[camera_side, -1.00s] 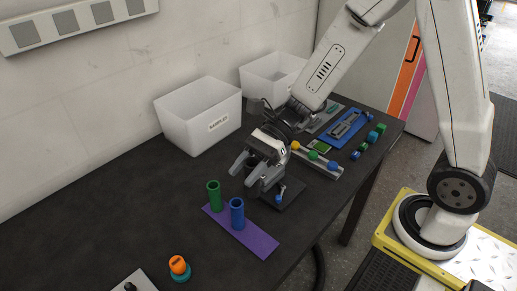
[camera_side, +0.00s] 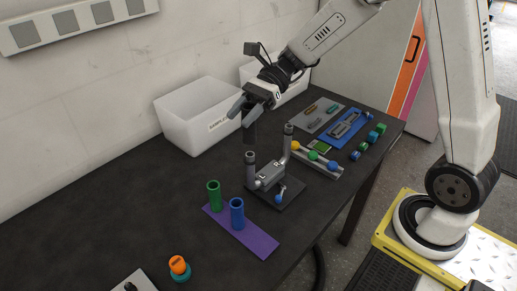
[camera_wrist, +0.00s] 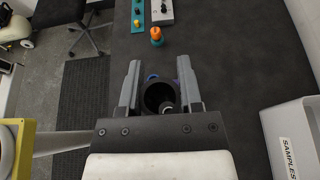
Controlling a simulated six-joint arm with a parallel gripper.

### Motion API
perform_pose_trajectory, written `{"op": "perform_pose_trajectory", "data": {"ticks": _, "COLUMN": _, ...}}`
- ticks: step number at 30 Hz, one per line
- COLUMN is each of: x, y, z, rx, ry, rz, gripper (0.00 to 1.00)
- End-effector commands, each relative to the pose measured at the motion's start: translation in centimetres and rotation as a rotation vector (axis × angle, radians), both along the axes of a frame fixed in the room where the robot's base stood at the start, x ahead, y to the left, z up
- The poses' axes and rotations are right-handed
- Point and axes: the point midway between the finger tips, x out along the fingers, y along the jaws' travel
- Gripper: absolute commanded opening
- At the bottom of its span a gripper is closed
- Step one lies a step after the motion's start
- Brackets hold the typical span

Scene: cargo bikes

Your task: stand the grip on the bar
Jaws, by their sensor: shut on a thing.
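The bar (camera_side: 268,176) is a grey handlebar with two upright hollow-topped ends, on a dark base plate in the side view. My gripper (camera_side: 248,112) is above and behind its left end. It is shut on the grip (camera_side: 250,130), a black tube held upright with its lower end apart from the bar. In the wrist view my gripper (camera_wrist: 158,92) has a finger on each side of the grip (camera_wrist: 150,97), which I see from above. A grey ring shows through its opening. Whether the grip lines up with a bar end is hard to tell.
Green (camera_side: 214,195) and blue (camera_side: 237,213) tubes stand on a purple mat (camera_side: 262,244) in front of the bar. A rail (camera_side: 330,172) with coloured knobs is to the right. A white bin (camera_side: 180,118) marked SAMPLES stands behind.

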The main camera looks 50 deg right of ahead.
Motion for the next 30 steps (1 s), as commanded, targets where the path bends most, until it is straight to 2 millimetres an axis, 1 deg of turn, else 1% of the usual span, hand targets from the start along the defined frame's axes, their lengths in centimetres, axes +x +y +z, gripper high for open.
{"op": "perform_pose_trajectory", "data": {"ticks": 18, "x": 0.0, "y": 0.0, "z": -3.3, "rx": 0.001, "ry": 0.002, "rz": 0.000, "gripper": 0.00}}
{"op": "perform_pose_trajectory", "data": {"ticks": 30, "x": 0.0, "y": 0.0, "z": -3.8, "rx": 0.001, "ry": 0.000, "rz": 0.000, "gripper": 0.00}}
